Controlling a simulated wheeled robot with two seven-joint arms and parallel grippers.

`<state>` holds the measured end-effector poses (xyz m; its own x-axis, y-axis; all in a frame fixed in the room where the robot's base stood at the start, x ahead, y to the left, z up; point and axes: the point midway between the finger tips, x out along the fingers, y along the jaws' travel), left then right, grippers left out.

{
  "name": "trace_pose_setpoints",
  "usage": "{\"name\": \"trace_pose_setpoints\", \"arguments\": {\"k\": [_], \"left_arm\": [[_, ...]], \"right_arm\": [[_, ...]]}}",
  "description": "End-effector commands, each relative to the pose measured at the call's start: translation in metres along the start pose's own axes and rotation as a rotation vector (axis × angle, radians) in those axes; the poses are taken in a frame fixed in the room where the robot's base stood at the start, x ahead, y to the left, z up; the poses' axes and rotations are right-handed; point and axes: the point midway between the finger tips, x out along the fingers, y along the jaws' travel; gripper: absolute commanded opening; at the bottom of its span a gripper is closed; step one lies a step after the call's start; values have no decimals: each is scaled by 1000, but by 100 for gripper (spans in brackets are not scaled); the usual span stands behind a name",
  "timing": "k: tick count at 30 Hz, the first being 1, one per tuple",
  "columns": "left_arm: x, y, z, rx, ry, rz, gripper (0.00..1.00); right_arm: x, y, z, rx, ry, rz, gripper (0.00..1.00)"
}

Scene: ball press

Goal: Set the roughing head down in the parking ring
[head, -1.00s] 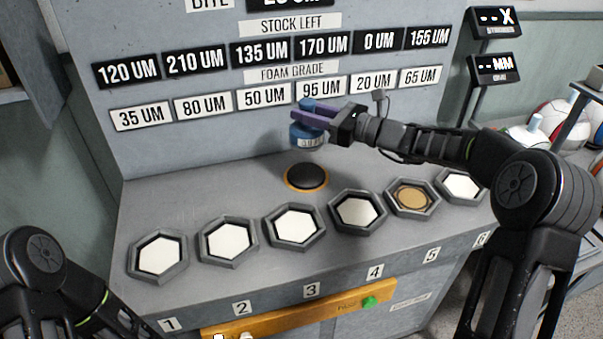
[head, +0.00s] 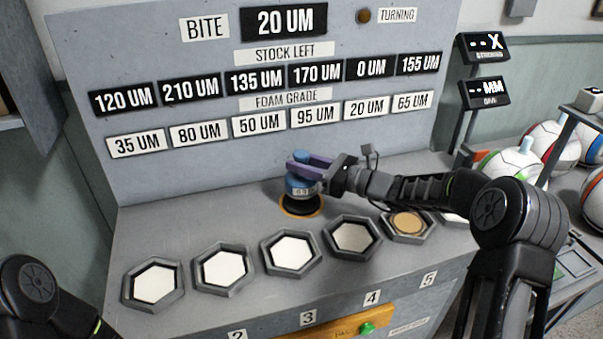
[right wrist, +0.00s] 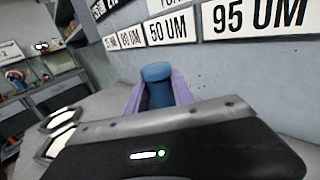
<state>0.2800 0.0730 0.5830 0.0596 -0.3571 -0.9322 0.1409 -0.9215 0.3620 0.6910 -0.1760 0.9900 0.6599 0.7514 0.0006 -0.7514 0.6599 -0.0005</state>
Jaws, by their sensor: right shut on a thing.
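The roughing head (head: 297,187) is a blue, rounded tool with a pale label band near its bottom. My right gripper (head: 304,166), with purple fingers, is shut on its upper part. It holds the head upright over the parking ring (head: 301,216), an orange rim around a black disc on the grey bench. The head's lower edge is at or just above the disc; I cannot tell whether they touch. In the right wrist view the blue head (right wrist: 157,78) shows between the purple fingers; the ring is hidden there. My left gripper is out of view.
A row of hexagonal trays stands in front of the ring; most have white pads, and one holds a tan disc (head: 408,223). The upright panel behind shows BITE 20 UM (head: 284,21) and a TURNING lamp (head: 364,16). Balls (head: 515,168) lie at right.

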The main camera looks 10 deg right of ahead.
Motion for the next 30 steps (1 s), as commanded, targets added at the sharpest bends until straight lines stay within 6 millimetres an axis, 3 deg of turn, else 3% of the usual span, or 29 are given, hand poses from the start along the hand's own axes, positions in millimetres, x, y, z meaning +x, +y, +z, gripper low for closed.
{"name": "trace_pose_setpoints", "arguments": {"k": [7,20,21,28,30], "left_arm": [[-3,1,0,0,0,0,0],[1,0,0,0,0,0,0],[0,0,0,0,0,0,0],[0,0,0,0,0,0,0],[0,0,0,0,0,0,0]], "right_arm": [[1,0,-26,0,-5,0,0],[0,0,-32,-2,-5,0,0],[0,0,-35,1,1,-1,30],[0,0,-35,1,1,-1,49],[0,0,-34,1,1,-1,51]]}}
